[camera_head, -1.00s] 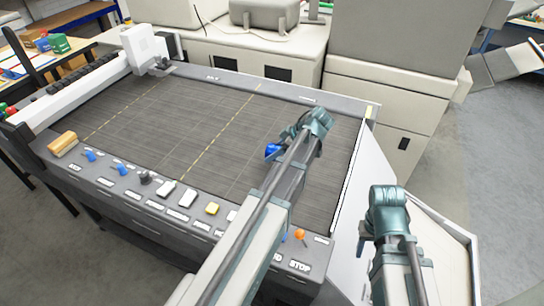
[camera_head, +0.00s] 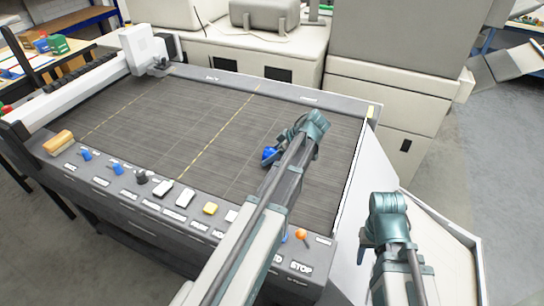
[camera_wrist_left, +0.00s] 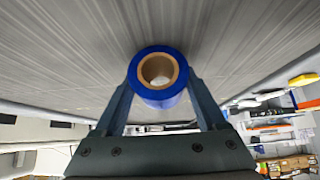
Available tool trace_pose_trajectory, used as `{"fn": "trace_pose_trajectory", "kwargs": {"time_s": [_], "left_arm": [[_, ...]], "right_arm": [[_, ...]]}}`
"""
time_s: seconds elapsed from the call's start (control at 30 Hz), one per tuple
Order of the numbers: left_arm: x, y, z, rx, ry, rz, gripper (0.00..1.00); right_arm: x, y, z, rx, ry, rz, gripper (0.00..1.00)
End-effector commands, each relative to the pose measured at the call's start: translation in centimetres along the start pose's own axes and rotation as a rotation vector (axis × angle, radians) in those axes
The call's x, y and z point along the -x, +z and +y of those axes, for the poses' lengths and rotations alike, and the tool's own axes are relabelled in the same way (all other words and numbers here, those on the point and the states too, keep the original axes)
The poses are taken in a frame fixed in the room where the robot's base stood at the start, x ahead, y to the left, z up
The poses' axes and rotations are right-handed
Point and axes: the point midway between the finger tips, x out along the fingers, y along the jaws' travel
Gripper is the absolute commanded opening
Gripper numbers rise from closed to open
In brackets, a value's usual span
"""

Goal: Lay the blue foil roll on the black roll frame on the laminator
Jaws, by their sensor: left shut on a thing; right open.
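The blue foil roll (camera_head: 269,154) is mostly hidden by my left arm in the head view. In the left wrist view the blue roll (camera_wrist_left: 158,97) shows end-on with its brown cardboard core, between the two fingers. My left gripper (camera_head: 272,160) is shut on it, over the right half of the laminator's dark ribbed bed (camera_head: 215,125). I cannot tell the height above the bed. Black roller-like parts (camera_head: 75,74) lie along the laminator's white beam at the left; I cannot tell whether they belong to the roll frame. My right gripper (camera_head: 374,252) is open, right of the laminator.
The laminator's front panel carries blue knobs (camera_head: 117,168), white and yellow buttons, an orange knob (camera_head: 301,234) and a wooden block (camera_head: 58,142). Large beige cabinets (camera_head: 390,95) stand behind. Grey floor is free at the far right.

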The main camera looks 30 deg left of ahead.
Motion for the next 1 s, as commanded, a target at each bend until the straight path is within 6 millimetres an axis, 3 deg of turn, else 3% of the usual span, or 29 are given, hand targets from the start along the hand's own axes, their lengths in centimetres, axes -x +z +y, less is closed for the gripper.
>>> {"fn": "trace_pose_trajectory", "kwargs": {"time_s": [0.13, 0.17, 0.3, 0.63, 1.0], "left_arm": [[-0.4, 0.3, 0.0, 0.0, 0.0, 0.0, 0.13], [-0.2, 0.2, 0.0, 0.0, 0.0, 0.0, 0.79], [-0.2, 0.2, 0.0, 0.0, 0.0, 0.0, 1.0], [0.5, -0.2, 0.0, -0.001, 0.0, 0.0, 1.0], [7.1, -0.5, 0.1, -0.003, 0.002, 0.0, 1.0]], "right_arm": [[-0.5, 0.0, -0.1, 0.0, 0.0, 0.0, 0.5], [-0.3, 0.0, 0.0, 0.0, 0.0, 0.0, 0.5], [-0.3, 0.0, 0.0, 0.0, 0.0, 0.0, 0.5], [0.5, 0.0, 0.1, 0.0, 0.0, 0.0, 0.5], [5.8, 0.3, 0.6, 0.0, 0.0, 0.0, 0.5]]}}
